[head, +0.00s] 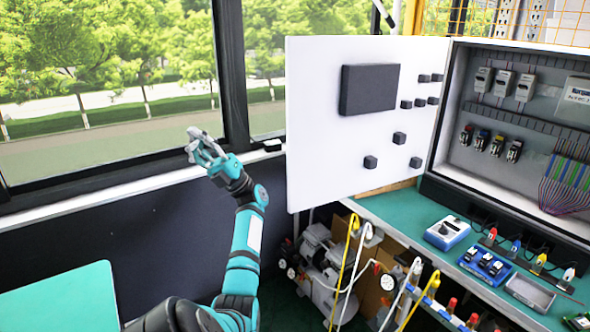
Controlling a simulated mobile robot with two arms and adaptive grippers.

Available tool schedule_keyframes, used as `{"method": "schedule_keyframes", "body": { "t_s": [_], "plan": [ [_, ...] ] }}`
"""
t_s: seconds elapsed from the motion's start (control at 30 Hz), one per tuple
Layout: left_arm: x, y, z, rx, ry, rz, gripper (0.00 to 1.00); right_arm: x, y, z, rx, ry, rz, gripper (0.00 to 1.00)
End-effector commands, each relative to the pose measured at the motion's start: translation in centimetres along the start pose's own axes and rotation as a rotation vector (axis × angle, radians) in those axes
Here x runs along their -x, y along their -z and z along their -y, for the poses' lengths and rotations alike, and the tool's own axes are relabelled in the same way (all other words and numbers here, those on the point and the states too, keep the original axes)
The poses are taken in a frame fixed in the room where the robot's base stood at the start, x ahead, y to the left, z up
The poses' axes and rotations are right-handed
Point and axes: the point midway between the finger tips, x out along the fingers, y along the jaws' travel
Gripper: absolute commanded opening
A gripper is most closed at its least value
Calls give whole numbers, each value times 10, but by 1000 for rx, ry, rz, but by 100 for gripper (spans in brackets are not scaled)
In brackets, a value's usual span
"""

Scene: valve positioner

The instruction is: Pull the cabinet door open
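The white cabinet door (330,150) stands wide open in the head view, swung out to the left of the grey cabinet (500,140). Its face carries a black panel and several small black knobs. The open cabinet shows breakers, terminals and coloured wiring. My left gripper (203,145) is raised in front of the window, left of the door's free edge and apart from it. Its fingers are small in the picture, and I cannot tell how far they are parted. My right gripper is not in view.
A green-topped bench (420,232) under the cabinet holds a blue-and-white device (447,232), a grey tray (528,293) and several coloured plugs. A pump with hoses (325,262) stands below the door. A teal surface (65,300) is at lower left. The window sill (100,197) runs behind my arm.

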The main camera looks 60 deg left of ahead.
Motion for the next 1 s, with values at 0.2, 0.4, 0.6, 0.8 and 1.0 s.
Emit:
{"method": "schedule_keyframes", "body": {
  "t_s": [0.2,0.4,0.6,0.8,1.0],
  "plan": [
    [61,16,12,173,588,-166,0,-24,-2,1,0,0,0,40],
    [125,10,-16,360,1118,-295,0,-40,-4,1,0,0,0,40],
    [173,-9,-91,579,1638,-389,0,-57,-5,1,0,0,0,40],
    [181,-21,-174,772,2019,-425,0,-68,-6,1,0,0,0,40],
    [176,-24,-209,852,2163,-427,0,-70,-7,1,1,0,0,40]
  ]
}}
